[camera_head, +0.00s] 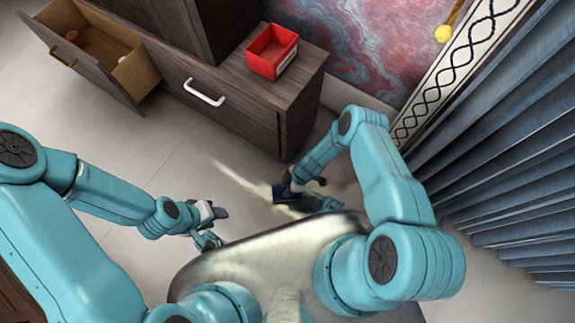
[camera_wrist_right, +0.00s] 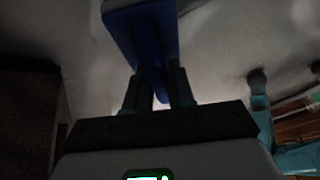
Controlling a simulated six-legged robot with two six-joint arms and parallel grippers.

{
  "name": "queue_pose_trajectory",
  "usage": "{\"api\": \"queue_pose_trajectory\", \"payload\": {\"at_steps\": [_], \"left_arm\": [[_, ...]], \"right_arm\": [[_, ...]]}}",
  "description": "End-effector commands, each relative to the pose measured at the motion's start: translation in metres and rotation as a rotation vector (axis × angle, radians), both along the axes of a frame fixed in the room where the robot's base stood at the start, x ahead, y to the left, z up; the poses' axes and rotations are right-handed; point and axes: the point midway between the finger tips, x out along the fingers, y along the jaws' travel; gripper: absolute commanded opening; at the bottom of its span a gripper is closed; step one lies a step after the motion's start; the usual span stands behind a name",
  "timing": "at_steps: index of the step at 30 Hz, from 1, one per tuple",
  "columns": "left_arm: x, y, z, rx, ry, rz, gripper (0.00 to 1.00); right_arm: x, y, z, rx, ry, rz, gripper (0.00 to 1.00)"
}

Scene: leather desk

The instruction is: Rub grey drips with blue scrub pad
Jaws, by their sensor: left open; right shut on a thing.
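The blue scrub pad (camera_head: 284,195) is a dark blue block in my right gripper (camera_head: 290,187), low in front of the wooden cabinet. In the right wrist view the pad (camera_wrist_right: 145,35) shows as a wide blue piece with a narrower part between the two fingers of that gripper (camera_wrist_right: 159,88), which is shut on it. I cannot tell whether the pad touches any surface. My left gripper (camera_head: 218,212) is open and empty, to the left of the pad. I cannot make out any grey drips in either view.
The wooden cabinet (camera_head: 235,118) stands ahead, with a white handle and a red open box (camera_head: 272,51) on top. An open drawer (camera_head: 100,55) juts out at the upper left. Blue ribbed curtains (camera_head: 510,170) hang at the right. The pale tiled floor (camera_head: 140,140) is clear.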

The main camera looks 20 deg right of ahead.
Motion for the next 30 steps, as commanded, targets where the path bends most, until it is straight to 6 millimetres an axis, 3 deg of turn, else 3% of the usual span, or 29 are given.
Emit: {"api": "queue_pose_trajectory", "payload": {"at_steps": [17, 30], "left_arm": [[0.000, 0.000, -0.009, 0.000, 0.000, 0.000, 0.43], [0.000, 0.000, 0.027, 0.000, 0.000, 0.000, 0.43]], "right_arm": [[0.000, 0.000, -0.012, 0.000, 0.000, 0.000, 0.00], [-0.024, -0.018, -0.006, 0.000, 0.002, -0.002, 0.00]]}}
